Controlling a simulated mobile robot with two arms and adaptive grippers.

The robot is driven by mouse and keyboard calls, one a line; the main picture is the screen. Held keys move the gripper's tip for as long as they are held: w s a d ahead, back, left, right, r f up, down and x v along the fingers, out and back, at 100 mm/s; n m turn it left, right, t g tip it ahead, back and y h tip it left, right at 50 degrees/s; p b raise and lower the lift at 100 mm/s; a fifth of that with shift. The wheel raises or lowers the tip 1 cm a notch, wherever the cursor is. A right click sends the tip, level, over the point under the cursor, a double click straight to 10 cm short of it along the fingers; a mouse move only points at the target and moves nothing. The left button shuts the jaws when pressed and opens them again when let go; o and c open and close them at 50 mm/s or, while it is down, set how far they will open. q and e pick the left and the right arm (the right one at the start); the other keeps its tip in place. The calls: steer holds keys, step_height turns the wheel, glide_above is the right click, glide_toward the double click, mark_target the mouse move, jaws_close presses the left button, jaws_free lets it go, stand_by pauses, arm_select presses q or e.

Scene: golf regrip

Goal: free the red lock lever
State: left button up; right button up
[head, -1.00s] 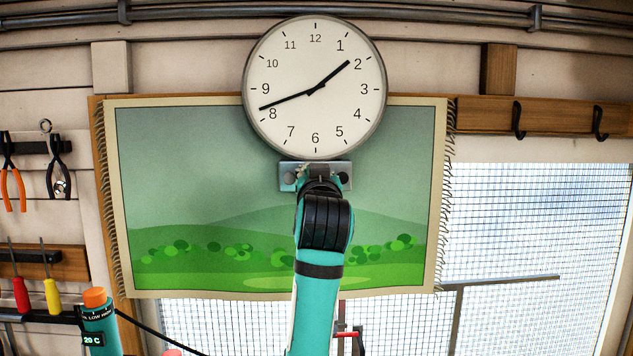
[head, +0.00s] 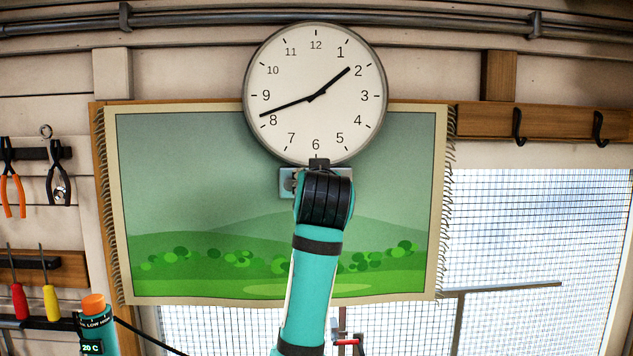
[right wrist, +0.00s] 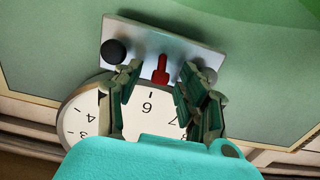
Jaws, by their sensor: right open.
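The red lock lever (right wrist: 161,70) stands out from a pale metal plate (right wrist: 150,42) in the right wrist view, with a dark round knob (right wrist: 114,51) on one side and a grey one on the other. My right gripper (right wrist: 160,80) is open, its fingers on either side of the lever, with gaps between; I cannot tell the depth. In the head view the plate (head: 287,183) is below the wall clock (head: 316,120), mostly covered by my right wrist, which hides the lever. My left gripper is not in view.
A landscape banner (head: 180,180) hangs behind the plate. A hook rail (head: 560,122) is at right. Pliers (head: 58,178), screwdrivers (head: 50,292) and a teal device with an orange cap (head: 95,325) are at left. The space before the banner is otherwise clear.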

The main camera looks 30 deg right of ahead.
steer(key=v, duration=1.2)
stand_by(0.3)
